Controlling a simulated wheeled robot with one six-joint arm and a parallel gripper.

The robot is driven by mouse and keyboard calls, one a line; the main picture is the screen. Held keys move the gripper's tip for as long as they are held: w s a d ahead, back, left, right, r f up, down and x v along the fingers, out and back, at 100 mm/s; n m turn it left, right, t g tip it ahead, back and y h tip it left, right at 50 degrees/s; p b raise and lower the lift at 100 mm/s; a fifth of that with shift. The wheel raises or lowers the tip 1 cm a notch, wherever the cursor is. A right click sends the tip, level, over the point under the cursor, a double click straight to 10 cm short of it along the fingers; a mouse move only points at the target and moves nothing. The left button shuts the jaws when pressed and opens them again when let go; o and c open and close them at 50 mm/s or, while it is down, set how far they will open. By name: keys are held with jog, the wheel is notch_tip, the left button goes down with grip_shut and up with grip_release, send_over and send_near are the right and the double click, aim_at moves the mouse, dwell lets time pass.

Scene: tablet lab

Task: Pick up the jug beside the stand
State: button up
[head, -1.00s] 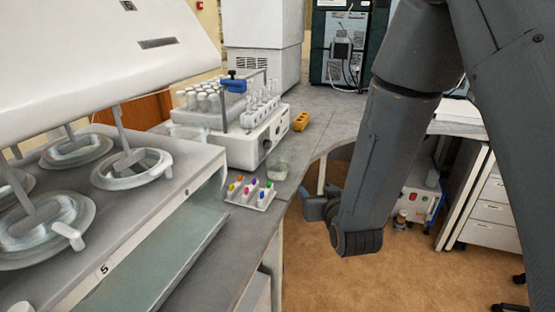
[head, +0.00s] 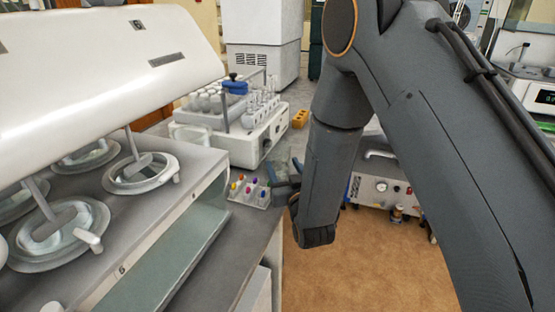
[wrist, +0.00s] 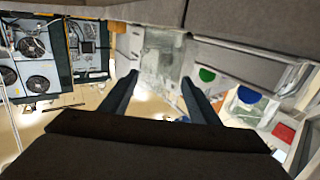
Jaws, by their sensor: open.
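The jug (wrist: 163,55) is a clear glass vessel. In the wrist view it stands just beyond and between the fingertips of my gripper (wrist: 159,80), which is open with nothing held. In the head view my gripper (head: 284,184) is over the counter's right edge, beside the small rack, and mostly hides the jug. The stand seems to be the white bench unit (head: 240,146) with racks of tubes and a blue clamp, just behind and left of my gripper. I cannot tell whether the fingers touch the jug.
A small white rack (head: 247,196) with coloured pieces sits left of my gripper. A yellow block (head: 300,119) lies farther back. A large white machine (head: 100,60) with round glass vessels fills the left. Open floor (head: 350,255) lies right of the counter.

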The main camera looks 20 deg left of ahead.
jog(key=shift+w+a, duration=0.2)
jog(key=shift+w, duration=0.15)
jog(key=shift+c, duration=0.3)
grip_shut()
jog(key=shift+r, duration=0.1)
